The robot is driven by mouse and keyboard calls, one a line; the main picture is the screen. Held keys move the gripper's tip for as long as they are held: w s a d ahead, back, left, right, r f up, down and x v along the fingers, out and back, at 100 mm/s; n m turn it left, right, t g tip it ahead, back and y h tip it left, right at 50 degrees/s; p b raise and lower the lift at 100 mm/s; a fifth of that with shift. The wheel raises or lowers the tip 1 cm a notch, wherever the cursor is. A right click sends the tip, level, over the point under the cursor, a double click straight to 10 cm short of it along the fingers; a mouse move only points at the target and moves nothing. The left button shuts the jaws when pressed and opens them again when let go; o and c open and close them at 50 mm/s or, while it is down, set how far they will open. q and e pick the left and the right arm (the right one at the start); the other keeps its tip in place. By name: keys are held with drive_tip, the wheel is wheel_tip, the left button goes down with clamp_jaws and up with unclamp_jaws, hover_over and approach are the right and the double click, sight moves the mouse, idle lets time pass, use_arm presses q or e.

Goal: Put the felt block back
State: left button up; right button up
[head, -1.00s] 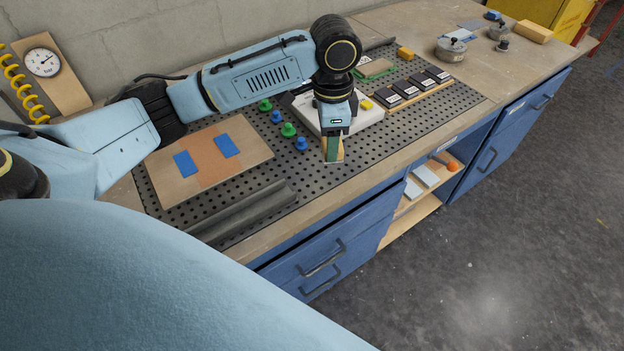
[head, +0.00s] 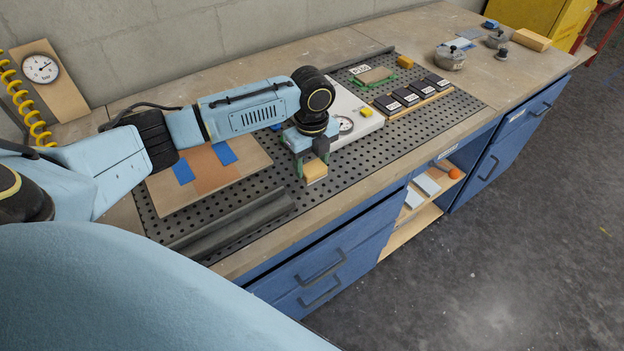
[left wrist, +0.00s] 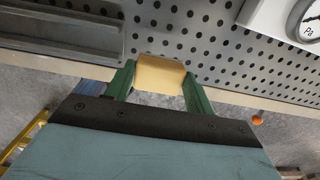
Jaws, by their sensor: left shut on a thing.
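The felt block, a small tan block (head: 316,172), is between the fingers of my left gripper (head: 314,163). The gripper points down and is shut on it. In the left wrist view the tan block (left wrist: 160,75) sits between two green fingers, over the front edge area of the perforated plate. I cannot tell its exact height above the plate. A tan patch with green corner pieces (head: 375,76) lies at the back of the plate beside a "D150" label (head: 360,69). My right gripper is not in view.
A white gauge box (head: 365,112) stands right of my gripper. Dark labelled blocks (head: 406,96) sit on a wooden strip. A grey channel rail (head: 235,220) and a board with blue patches (head: 250,160) are to the left.

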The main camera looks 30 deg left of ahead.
sight(312, 177)
use_arm(q)
drive_tip(key=shift+f+b, duration=0.35)
drive_tip(key=shift+f, duration=2.15)
drive_tip(key=shift+f, duration=0.1)
drive_tip(key=shift+f, duration=0.1)
drive_tip(key=o, duration=0.9)
drive_tip(key=shift+o, duration=0.2)
wheel_tip(312, 177, up, 12)
drive_tip(key=shift+r+p, duration=0.25)
drive_tip(key=shift+p, duration=0.7)
